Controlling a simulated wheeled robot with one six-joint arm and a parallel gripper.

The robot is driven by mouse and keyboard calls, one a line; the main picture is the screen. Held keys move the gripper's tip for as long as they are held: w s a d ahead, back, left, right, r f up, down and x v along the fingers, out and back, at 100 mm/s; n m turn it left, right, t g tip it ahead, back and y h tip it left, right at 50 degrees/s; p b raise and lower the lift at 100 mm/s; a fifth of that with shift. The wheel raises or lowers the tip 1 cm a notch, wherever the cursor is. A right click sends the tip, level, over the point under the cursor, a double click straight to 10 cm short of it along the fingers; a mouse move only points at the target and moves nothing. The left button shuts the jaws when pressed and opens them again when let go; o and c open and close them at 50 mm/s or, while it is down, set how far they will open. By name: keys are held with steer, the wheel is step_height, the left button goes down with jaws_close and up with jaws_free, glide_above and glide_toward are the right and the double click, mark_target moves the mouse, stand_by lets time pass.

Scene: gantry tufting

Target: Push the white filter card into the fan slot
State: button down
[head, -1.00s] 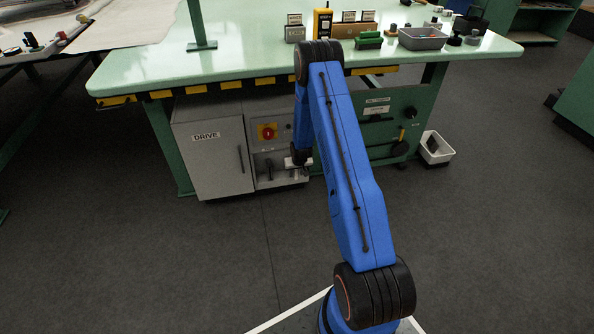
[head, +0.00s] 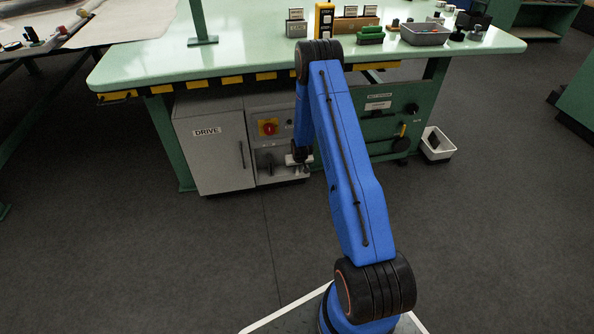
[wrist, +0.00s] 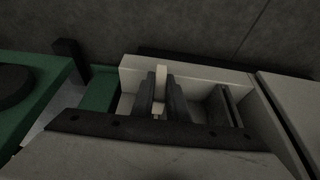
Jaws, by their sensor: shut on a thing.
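In the wrist view my gripper (wrist: 162,98) shows as two dark fingers, closed on a narrow white piece, the white filter card (wrist: 160,77), which stands up between them. Pale walls of an open recess surround the fingers. A dark upright slotted part (wrist: 228,105) stands to their right; I cannot tell for sure whether it is the fan slot. In the head view my gripper is small and mostly hidden behind my blue arm, low at the front of the grey drive cabinet (head: 213,160). The card cannot be made out there.
A dark bolted bar (wrist: 150,132) crosses the wrist view in front of the recess. The green bench (head: 260,50) overhangs the cabinet. A red switch (head: 268,127) sits on the cabinet panel. A white bin (head: 437,146) stands on the floor at right. The floor in front is clear.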

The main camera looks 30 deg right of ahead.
steer(key=s+a, duration=0.2)
steer(key=s, duration=0.5)
steer(key=shift+s, duration=0.25)
stand_by(2.5)
steer(key=shift+a, duration=0.1)
